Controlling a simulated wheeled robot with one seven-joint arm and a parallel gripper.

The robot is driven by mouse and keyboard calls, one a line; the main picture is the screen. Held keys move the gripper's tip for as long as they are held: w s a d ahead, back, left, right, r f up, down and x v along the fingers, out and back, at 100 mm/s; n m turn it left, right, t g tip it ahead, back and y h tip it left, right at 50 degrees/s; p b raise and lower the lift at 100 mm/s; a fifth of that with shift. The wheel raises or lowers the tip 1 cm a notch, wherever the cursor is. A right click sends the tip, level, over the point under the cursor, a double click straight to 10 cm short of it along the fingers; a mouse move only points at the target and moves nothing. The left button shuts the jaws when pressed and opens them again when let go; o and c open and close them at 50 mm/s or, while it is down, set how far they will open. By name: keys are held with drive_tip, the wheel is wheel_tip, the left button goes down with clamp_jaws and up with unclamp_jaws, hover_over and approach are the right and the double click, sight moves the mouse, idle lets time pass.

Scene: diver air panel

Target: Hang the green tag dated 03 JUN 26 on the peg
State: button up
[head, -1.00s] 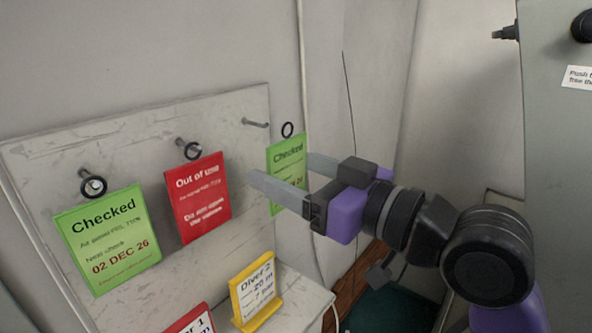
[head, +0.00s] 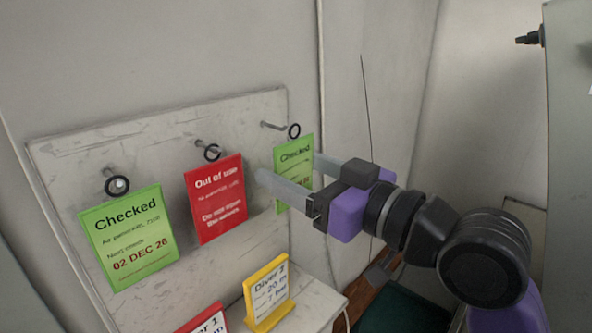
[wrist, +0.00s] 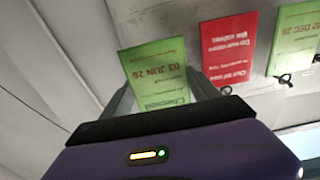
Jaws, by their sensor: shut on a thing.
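The green "Checked" tag (head: 294,152) is held between the fingers of my gripper (head: 290,172), just right of the board. Its black ring (head: 294,131) stands up from its top edge. In the wrist view the tag (wrist: 157,72) appears upside down and reads 03 JUN 26. The bare peg (head: 272,126) sticks out at the board's upper right. The ring is very close to the peg's tip in the head view; I cannot tell whether they touch. The near finger partly hides the tag's lower left.
The board (head: 60,160) also carries a green tag dated 02 DEC 26 (head: 128,240) and a red "Out of use" tag (head: 216,200) on pegs. A yellow Diver 2 stand (head: 268,290) and a red Diver 1 stand (head: 205,322) are on the ledge below.

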drive_tip(key=shift+w+a, duration=0.4)
drive_tip(key=shift+a, duration=0.15)
idle(0.4)
drive_tip(key=shift+w+a, duration=0.2)
drive_tip(key=shift+w+a, duration=0.3)
drive_tip(key=shift+a, duration=0.15)
idle(0.5)
drive_tip(key=shift+f, duration=0.25)
idle(0.6)
drive_tip(key=o, duration=1.4)
drive_tip(key=shift+d, duration=0.1)
